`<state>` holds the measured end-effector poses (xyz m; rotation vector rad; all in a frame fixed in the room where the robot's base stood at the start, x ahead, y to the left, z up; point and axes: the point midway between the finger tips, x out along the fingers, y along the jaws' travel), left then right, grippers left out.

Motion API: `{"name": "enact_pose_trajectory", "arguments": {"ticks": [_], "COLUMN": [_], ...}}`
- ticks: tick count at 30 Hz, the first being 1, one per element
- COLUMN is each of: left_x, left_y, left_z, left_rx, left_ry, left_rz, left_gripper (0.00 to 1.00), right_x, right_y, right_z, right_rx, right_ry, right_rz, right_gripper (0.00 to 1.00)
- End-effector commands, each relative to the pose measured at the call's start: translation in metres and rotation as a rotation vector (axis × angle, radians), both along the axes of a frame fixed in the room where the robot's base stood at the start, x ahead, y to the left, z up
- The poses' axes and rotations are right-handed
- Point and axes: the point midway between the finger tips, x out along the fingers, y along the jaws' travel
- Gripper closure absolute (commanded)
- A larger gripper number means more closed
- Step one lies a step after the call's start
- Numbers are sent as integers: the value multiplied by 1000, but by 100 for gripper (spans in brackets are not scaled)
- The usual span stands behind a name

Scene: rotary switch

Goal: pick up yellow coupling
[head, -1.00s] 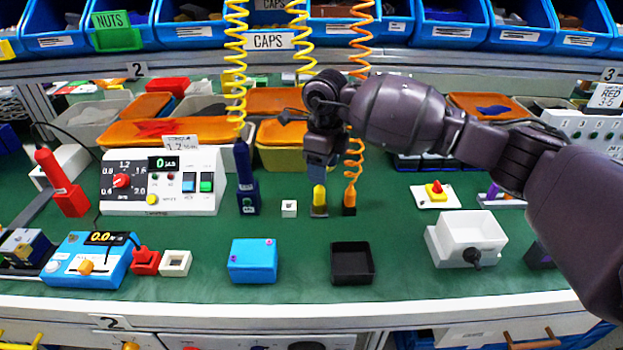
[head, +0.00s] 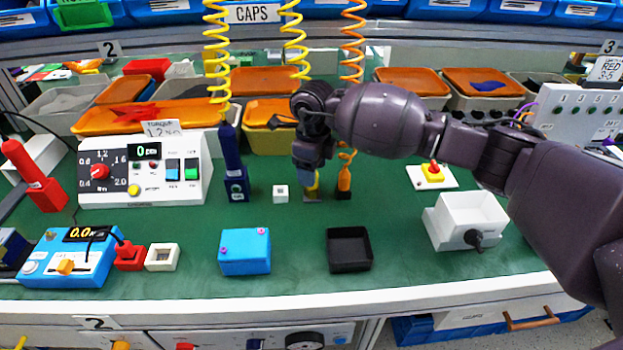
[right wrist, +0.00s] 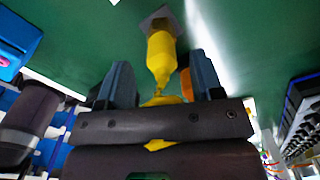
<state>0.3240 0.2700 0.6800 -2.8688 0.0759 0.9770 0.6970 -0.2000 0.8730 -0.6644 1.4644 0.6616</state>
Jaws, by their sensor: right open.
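The yellow coupling (head: 314,186) stands upright on a small grey base on the green bench, partly hidden by my right gripper in the head view. In the right wrist view the coupling (right wrist: 161,55) has a thick body and a narrow neck, with a grey square at its far end. My right gripper (head: 305,178) is over the coupling from above. In the right wrist view its two dark fingers are apart, with the coupling's neck between them and its body ahead. Whether a finger touches it, I cannot tell. My left gripper is not in view.
An orange coupling (head: 344,182) on an orange coil stands close to the right. A white cube (head: 280,193) and a dark blue screwdriver (head: 231,155) are to the left. A black tray (head: 349,250) and blue box (head: 245,251) lie in front. Orange-lidded bins (head: 412,82) are behind.

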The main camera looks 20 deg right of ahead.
Motion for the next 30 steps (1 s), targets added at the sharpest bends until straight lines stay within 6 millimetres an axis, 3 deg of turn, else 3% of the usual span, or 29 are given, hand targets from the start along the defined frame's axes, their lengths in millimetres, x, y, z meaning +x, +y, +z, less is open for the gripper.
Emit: {"name": "enact_pose_trajectory", "arguments": {"ticks": [1, 6, 14, 24, 30], "left_x": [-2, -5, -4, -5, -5], "left_y": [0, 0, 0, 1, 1], "left_z": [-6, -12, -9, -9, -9], "left_rx": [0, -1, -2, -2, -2], "left_ry": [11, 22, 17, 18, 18], "left_rz": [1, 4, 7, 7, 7], "left_gripper": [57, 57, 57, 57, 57], "right_x": [0, 1, 2, 1, 2], "right_y": [0, -1, -1, -1, -1], "right_z": [-14, -33, -32, -32, -32], "right_rx": [1, 0, 1, 1, 1], "right_ry": [10, 8, 2, 2, 2], "right_rz": [-1, -1, -1, -1, -1], "right_gripper": [40, 40, 40, 92, 95]}}
